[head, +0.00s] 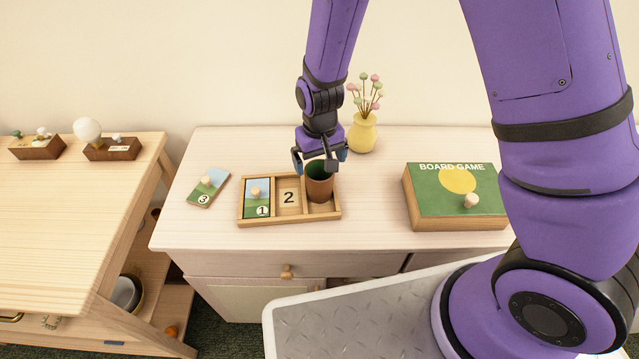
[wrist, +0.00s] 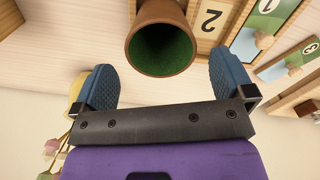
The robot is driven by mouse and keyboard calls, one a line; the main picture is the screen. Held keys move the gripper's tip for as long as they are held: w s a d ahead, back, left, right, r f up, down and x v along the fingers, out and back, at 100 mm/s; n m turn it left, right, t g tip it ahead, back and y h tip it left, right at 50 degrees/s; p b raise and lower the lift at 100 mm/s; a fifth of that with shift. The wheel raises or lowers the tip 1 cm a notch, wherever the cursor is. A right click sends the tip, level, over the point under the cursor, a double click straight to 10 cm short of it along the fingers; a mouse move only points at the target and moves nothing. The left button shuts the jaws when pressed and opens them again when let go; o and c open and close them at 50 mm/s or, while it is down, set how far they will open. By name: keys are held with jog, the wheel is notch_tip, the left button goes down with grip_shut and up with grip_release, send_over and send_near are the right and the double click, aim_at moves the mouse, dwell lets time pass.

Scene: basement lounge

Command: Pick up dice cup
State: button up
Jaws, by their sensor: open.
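The dice cup (head: 319,187) is brown with a green inside and stands upright in the right compartment of a wooden tray (head: 290,221). In the wrist view the dice cup (wrist: 134,62) shows its open mouth, just beyond my fingers. My gripper (head: 320,166) is open and empty, above and behind the cup's rim in the head view. In the wrist view my gripper (wrist: 168,82) has its blue fingers spread apart, one towards each side of the cup's mouth, with the cup not between the pads.
A yellow vase (head: 362,134) stands behind, and a board game box (head: 456,212) lies to the right. Bare tabletop separates tray and box.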

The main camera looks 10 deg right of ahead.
aim_at(319, 176)
jog(key=shift+f, duration=2.85)
jog(key=c, duration=0.9)
